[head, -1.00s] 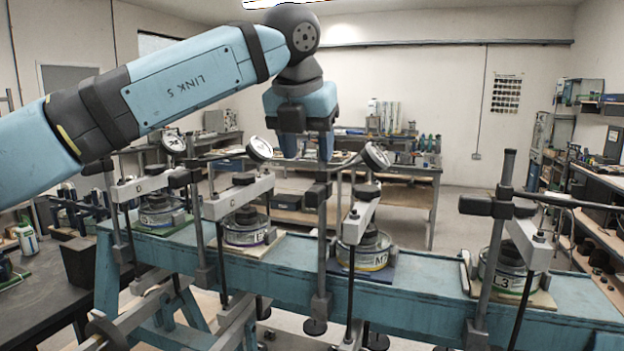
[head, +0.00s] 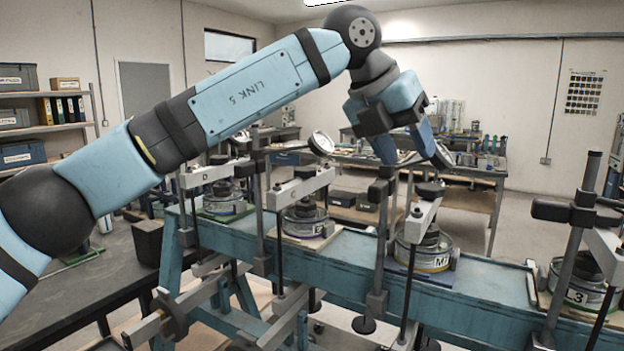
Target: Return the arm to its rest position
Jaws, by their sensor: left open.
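My left arm comes in from the left, and its blue and black left gripper (head: 406,152) hangs tilted above the lever frames, open with nothing seen between its fingers. A blue bench beam (head: 340,262) carries a row of lever frames with grey posts, weights and round pots. The pot marked M7 (head: 425,258) stands below and slightly right of the gripper. A pot marked 3 (head: 578,293) is at the right, and two more pots (head: 305,222) (head: 224,204) are to the left. The gripper partly hides a dial by the M7 frame. My right gripper is not in view.
Workbenches (head: 465,172) stand behind the beam. The air above the left lever frames is crossed by my arm.

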